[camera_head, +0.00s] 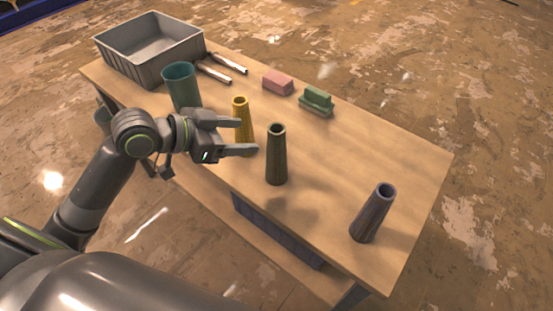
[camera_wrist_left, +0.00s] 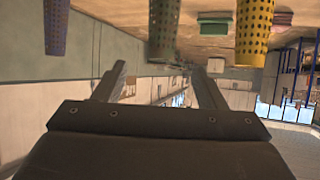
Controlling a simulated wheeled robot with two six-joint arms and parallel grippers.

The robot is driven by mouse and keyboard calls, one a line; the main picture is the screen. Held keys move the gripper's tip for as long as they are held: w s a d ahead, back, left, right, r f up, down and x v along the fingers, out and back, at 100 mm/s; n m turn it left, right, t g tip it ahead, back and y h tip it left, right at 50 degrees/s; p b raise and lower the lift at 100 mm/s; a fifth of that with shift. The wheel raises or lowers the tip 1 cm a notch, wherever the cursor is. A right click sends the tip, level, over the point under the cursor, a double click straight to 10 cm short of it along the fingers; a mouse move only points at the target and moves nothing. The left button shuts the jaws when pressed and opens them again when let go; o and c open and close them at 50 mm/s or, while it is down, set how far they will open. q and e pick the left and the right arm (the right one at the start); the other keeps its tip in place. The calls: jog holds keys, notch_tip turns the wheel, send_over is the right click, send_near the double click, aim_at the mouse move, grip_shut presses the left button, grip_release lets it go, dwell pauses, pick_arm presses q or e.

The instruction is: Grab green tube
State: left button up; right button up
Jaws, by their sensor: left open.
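The green tube (camera_head: 277,155), dark olive and tapered, stands upright near the table's front edge in the head view. In the left wrist view, which is upside down, its perforated side (camera_wrist_left: 163,28) shows at the top, in line with the gap between my fingers. My left gripper (camera_head: 243,137) is open and empty, just left of the green tube in the head view. Its two fingers also show in the wrist view (camera_wrist_left: 161,78). The tube is not between them. My right gripper is not in view.
A yellow tube (camera_head: 240,115) stands close behind my left gripper. A grey-purple tube (camera_head: 372,212) stands at the right. A teal cup (camera_head: 182,88), grey bin (camera_head: 150,50), pink block (camera_head: 278,82) and green block (camera_head: 316,101) are farther back. The table's right side (camera_head: 400,150) is clear.

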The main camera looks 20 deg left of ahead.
aim_at(283, 136)
pick_arm(q)
jog(key=shift+p+x, duration=0.5)
jog(key=shift+x, duration=5.85)
jog(key=shift+w+a, duration=0.1)
jog(key=shift+a, duration=0.1)
jog(key=c, duration=1.3)
